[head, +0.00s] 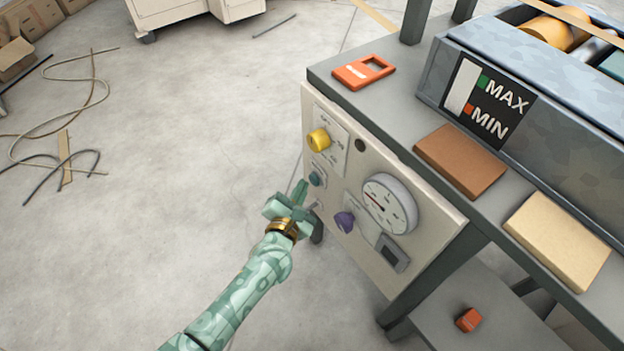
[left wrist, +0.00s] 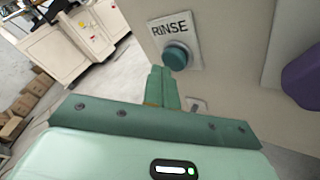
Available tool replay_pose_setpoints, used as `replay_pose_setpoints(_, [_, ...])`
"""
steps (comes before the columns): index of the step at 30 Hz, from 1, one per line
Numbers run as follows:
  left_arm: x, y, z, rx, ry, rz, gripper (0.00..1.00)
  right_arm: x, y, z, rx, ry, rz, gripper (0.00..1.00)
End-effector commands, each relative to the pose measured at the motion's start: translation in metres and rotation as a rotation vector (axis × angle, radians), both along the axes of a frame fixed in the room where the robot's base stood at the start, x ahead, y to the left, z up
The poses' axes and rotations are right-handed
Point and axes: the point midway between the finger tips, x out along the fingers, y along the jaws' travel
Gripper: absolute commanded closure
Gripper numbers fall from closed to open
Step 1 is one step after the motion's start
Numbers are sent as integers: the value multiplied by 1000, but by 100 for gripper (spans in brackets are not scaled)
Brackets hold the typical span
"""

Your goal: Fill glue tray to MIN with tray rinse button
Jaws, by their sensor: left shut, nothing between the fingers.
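The teal rinse button (head: 315,179) is on the beige control panel (head: 385,262). In the left wrist view the round button (left wrist: 177,56) sits under a plate reading RINSE (left wrist: 172,31). My left gripper (head: 300,188) is shut and empty in front of the panel, close to the button. In the left wrist view its closed fingertips (left wrist: 161,72) are just below and left of the button; I cannot tell whether they touch. The glue tray (head: 580,118) is on the bench, with a level gauge (head: 461,86) marked MAX in green and MIN in red. The gauge window looks white.
The panel also holds a yellow knob (head: 318,140), a purple knob (head: 344,222) and a round dial (head: 389,204). An orange frame (head: 364,72), a brown block (head: 459,161) and a tan block (head: 557,240) lie on the bench.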

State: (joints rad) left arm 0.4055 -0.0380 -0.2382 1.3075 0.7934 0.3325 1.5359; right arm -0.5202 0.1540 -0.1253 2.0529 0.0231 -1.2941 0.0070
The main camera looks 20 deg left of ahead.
Motion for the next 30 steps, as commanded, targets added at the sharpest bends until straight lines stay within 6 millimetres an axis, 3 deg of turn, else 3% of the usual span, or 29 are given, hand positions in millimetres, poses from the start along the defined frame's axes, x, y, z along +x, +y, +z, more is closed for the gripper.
replay_pose_setpoints(14, [-7, 6, 0, 1, 1, 0, 100, 2, 1, 3, 2, -5, 0, 48])
replay_pose_setpoints(30, [-43, 34, 1, 0, -1, 1, 100, 5, 0, 14, 0, -20, 1, 48])
